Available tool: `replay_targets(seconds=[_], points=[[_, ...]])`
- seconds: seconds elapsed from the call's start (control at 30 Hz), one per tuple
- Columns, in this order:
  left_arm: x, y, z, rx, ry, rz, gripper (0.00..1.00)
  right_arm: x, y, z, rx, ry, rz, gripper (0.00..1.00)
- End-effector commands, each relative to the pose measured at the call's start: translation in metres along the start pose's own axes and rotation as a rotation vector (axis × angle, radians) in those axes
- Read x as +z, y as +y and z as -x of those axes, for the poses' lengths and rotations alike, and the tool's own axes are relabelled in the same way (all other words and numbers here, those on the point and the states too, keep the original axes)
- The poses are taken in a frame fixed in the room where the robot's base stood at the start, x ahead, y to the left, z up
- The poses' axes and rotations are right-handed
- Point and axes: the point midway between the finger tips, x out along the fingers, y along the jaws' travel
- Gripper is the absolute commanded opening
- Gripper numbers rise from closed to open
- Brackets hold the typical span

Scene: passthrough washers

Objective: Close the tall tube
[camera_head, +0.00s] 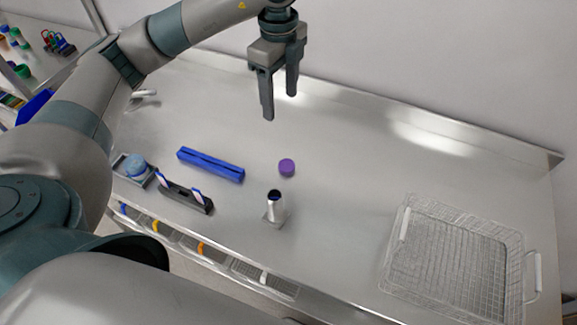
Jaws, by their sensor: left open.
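The tall tube (274,207) stands upright in a small square base on the metal counter, and its dark top looks uncapped. A purple cap (287,167) lies on the counter just behind the tube, apart from it. My left gripper (279,105) hangs above the counter, fingers pointing down, open and empty. It is behind and above the purple cap, touching nothing. My right gripper does not show.
A wire basket (408,210) stands at the right. A blue bar (211,164), a dark rack (186,198) with small tubes and a tray holding a light blue round thing (135,165) are at the left. The counter between tube and basket is clear. A wall closes the back.

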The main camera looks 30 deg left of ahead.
Motion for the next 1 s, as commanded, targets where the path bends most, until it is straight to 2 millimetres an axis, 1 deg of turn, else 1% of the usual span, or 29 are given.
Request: replay_targets(seconds=[0.03,0.17,0.37,0.5,0.63,1.0], points=[[0.000,0.000,-0.008,0.000,0.000,0.000,0.59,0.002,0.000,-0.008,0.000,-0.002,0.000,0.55],[0.000,0.000,-0.020,0.000,0.000,0.000,0.59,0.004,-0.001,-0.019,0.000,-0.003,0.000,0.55],[0.000,0.000,-0.043,0.000,0.000,0.000,0.59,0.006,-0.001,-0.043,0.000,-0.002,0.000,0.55],[0.000,0.000,-0.053,0.000,0.000,0.000,0.59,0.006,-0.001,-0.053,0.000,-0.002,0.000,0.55],[0.000,0.000,-0.057,0.000,0.000,0.000,0.59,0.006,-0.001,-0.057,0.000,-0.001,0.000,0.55],[0.000,0.000,-0.057,0.000,0.000,0.000,0.59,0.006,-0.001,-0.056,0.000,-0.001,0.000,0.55]])
